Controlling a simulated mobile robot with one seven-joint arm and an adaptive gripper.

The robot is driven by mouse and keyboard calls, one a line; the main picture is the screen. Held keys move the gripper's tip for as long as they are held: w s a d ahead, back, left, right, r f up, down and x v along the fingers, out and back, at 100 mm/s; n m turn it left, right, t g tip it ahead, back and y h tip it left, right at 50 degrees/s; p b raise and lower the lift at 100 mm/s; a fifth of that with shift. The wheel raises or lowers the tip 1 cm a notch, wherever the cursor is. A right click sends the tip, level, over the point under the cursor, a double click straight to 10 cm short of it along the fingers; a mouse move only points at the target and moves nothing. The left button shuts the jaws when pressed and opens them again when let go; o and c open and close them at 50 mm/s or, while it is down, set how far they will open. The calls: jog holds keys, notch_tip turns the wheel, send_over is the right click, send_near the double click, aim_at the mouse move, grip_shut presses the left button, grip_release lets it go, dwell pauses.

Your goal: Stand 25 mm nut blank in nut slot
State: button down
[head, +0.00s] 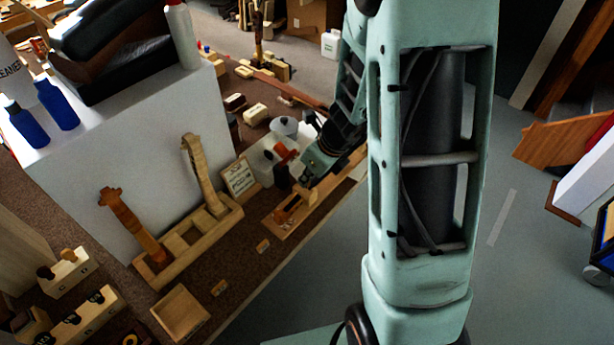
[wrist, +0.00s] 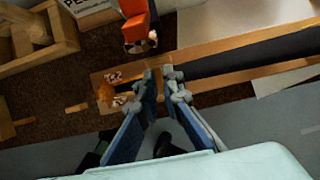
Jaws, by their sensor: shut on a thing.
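My gripper (wrist: 162,76) is low over a long wooden holder (wrist: 230,52) in the wrist view. Its two blue fingers are close together, with only a narrow gap at the tips. They are shut on a small piece, taken as the nut blank; it is mostly hidden between the fingertips, so its tilt and whether it touches the holder cannot be told. The holder has a long dark strip on the right and pale, orange-brown pieces at its left end. The nut slot cannot be made out. In the head view my arm reaches down to the same holder (head: 270,222).
An orange clamp-like object (wrist: 136,24) stands close behind the fingers. A wooden rack with two upright necks (head: 196,232) is left of the holder, with a small sign (head: 238,177) between. An open wooden tray (head: 180,312) lies nearer. The bench's front edge is close.

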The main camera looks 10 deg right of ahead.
jog(key=shift+f, duration=0.15)
dwell(0.5)
jog(key=shift+f+b, duration=0.5)
jog(key=shift+f, duration=0.2)
dwell(0.8)
jog(key=shift+f+b, duration=0.1)
jog(key=shift+b, duration=0.2)
jog(key=shift+f, duration=0.15)
jog(key=shift+s, duration=0.1)
jog(key=c, duration=2)
grip_release()
